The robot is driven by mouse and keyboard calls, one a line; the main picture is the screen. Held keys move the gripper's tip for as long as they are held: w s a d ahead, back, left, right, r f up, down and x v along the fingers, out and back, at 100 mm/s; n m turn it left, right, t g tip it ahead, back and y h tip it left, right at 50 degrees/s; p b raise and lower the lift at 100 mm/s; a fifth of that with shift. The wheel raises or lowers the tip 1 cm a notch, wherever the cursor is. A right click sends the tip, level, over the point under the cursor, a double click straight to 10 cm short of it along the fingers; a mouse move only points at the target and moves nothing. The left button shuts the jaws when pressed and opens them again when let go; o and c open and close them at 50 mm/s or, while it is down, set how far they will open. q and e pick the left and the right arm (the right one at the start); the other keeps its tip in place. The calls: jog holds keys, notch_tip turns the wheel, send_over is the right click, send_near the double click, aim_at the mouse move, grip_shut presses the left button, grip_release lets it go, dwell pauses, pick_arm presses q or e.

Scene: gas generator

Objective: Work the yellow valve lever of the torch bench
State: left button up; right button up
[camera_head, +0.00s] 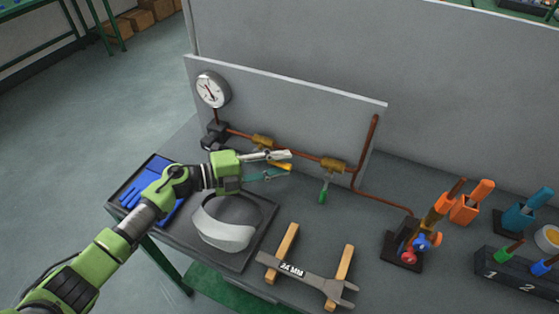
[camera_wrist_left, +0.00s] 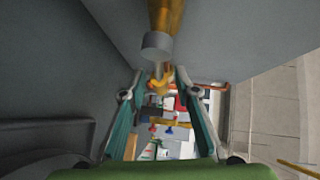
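The yellow valve lever (camera_head: 282,166) shows as a short strip below the left brass valve (camera_head: 262,141) on the copper pipe, partly hidden by my gripper. My left gripper (camera_head: 279,164) is at the lever, its fingers spread, one above and one below it. In the left wrist view the teal fingers (camera_wrist_left: 159,82) stand apart with the yellow lever (camera_wrist_left: 160,78) between their tips, beneath a grey cap and brass body (camera_wrist_left: 157,44). I cannot tell whether either finger touches it. My right gripper is not in view.
A second brass valve (camera_head: 334,164) with a green lever (camera_head: 323,192) sits to the right. A pressure gauge (camera_head: 212,90) is at upper left. Below lie a tray (camera_head: 262,232) with a welding mask (camera_head: 225,225) and blue gloves (camera_head: 140,190), and a wrench (camera_head: 305,276). A torch stand (camera_head: 403,250) is at right.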

pick_arm(q)
jog(key=shift+d, duration=0.15)
grip_shut()
jog(key=shift+f+m+y+p, duration=0.1)
jog(key=shift+m+y+p, duration=0.25)
jog(key=shift+p, duration=0.5)
jog(key=f+y+p, duration=0.1)
jog(key=p, duration=0.2)
jog(key=f+m+y+p, duration=0.1)
jog(key=p, duration=0.2)
jog(key=a+f+m+y+p, duration=0.1)
jog(key=y+p, duration=0.1)
jog(key=p, duration=0.1)
jog(key=shift+w+m, duration=0.25)
jog(key=shift+a+f+p, duration=0.1)
jog(key=shift+f+p, duration=0.15)
jog(key=shift+p, duration=0.3)
jog(key=shift+a+f+m+y, duration=0.1)
jog(key=shift+f+m+y, duration=0.15)
jog(key=shift+m+y, duration=0.1)
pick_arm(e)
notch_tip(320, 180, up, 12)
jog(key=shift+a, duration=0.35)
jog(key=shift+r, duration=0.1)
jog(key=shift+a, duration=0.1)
